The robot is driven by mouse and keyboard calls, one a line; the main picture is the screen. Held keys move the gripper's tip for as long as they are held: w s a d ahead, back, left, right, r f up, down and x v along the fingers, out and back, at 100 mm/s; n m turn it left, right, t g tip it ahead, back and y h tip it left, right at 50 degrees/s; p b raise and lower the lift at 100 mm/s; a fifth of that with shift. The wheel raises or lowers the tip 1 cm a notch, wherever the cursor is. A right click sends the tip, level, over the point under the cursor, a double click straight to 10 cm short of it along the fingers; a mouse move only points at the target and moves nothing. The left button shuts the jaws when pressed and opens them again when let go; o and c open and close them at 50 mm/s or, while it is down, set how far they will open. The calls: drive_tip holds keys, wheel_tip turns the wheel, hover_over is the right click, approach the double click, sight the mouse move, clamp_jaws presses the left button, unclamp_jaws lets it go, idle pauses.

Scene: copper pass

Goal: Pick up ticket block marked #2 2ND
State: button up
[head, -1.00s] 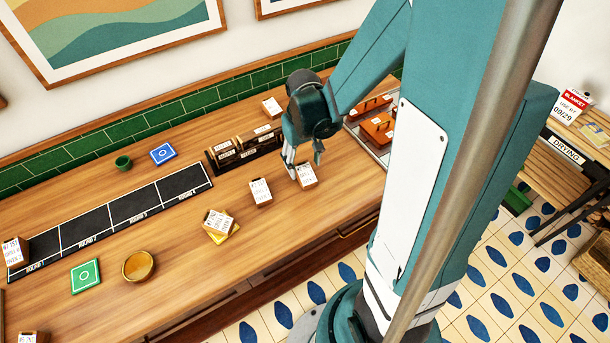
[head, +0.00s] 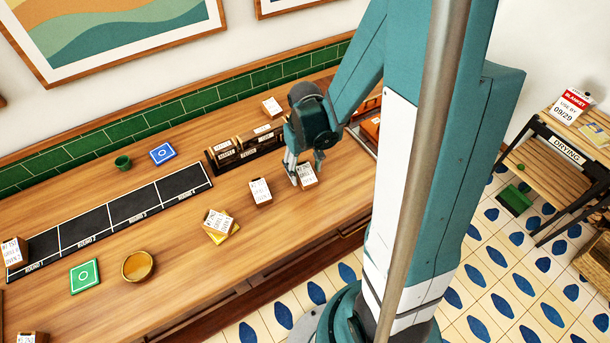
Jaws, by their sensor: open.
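My gripper (head: 304,174) is open and points down at a ticket block (head: 309,181) on the wooden counter. Its fingers are at the block's back and sides; I cannot tell whether they touch it. Another ticket block (head: 261,191) stands just to the left. A third ticket block (head: 216,220) rests on a yellow square (head: 228,236). More ticket blocks are at the back (head: 271,106), at the far left (head: 14,251) and at the bottom left edge (head: 32,338). The writing is too small to read, so I cannot tell which one is marked #2 2ND.
A dark rack (head: 248,150) with labelled blocks stands behind my gripper. A black strip of marked sections (head: 130,207) runs along the left counter. A gold bowl (head: 138,266), green tile (head: 84,276), blue tile (head: 162,153) and green cup (head: 123,162) stand around it. The front counter is clear.

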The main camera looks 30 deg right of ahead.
drive_tip(key=shift+f, duration=1)
drive_tip(key=c, duration=1)
